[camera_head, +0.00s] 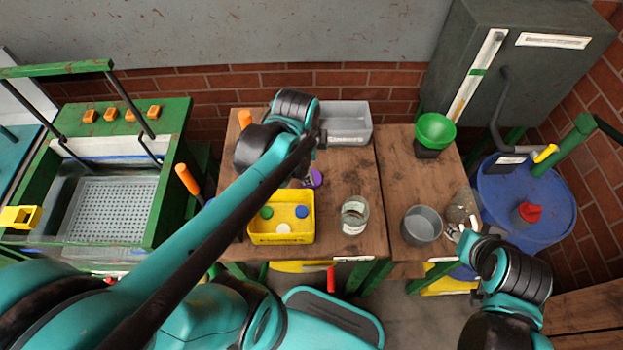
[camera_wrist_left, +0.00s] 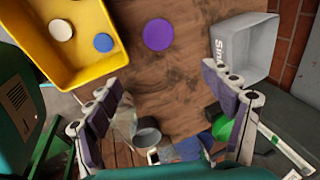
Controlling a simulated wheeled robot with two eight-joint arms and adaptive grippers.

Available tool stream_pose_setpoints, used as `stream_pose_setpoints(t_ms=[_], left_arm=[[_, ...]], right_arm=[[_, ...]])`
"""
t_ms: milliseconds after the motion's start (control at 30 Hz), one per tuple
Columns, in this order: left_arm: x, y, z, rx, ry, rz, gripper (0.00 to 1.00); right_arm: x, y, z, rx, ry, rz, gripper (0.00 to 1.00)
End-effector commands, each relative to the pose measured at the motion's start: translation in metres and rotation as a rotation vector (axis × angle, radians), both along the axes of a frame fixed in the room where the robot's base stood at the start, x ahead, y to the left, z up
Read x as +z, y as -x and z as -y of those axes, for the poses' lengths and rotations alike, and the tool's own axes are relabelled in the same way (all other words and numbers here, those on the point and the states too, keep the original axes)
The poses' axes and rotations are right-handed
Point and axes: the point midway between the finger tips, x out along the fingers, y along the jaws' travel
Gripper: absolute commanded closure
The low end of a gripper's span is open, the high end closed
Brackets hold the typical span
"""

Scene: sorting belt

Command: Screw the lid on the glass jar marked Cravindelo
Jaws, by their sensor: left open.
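A clear glass jar (camera_head: 354,215) stands on the wooden table, and it also shows in the left wrist view (camera_wrist_left: 124,122). No readable name shows on it. A second glass vessel (camera_head: 461,207) stands farther right, beside my right gripper (camera_head: 458,232). A purple lid (camera_head: 316,178) lies flat on the table, also visible in the left wrist view (camera_wrist_left: 158,34). A yellow bin (camera_head: 282,239) holds green, blue and white lids. My left gripper (camera_wrist_left: 165,104) is open and empty above the table, near the purple lid. My right gripper's jaw opening is unclear.
A grey bin (camera_head: 347,121) stands at the back. A grey pot (camera_head: 421,226) and a green funnel (camera_head: 435,131) stand on the right table. Orange-handled tools (camera_head: 189,180) stand at the left. Bare wood surrounds the jar.

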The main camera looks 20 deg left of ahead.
Motion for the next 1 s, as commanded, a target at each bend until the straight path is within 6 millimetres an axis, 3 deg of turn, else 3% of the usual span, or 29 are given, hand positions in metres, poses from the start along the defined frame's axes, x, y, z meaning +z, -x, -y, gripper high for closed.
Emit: stream_pose_setpoints(t_ms=[200,400,600,867,1000], left_arm=[[-0.043,-0.033,-0.017,-0.621,-0.123,-0.175,0.18],[-0.070,-0.045,-0.026,-0.988,-0.143,-0.255,0.18],[-0.078,-0.048,-0.028,-1.100,-0.143,-0.273,0.18],[-0.078,-0.047,-0.028,-1.101,-0.144,-0.272,0.18],[-0.089,-0.048,-0.028,-1.100,-0.143,-0.272,0.18]], right_arm=[[-0.007,0.000,0.000,0.000,0.000,0.000,0.60],[-0.009,0.000,0.000,0.000,0.000,0.000,0.60],[-0.009,0.000,0.000,0.000,0.000,0.000,0.60],[-0.009,0.000,0.000,0.000,0.000,0.000,0.60],[-0.015,0.000,0.000,0.000,0.000,0.000,0.60]])
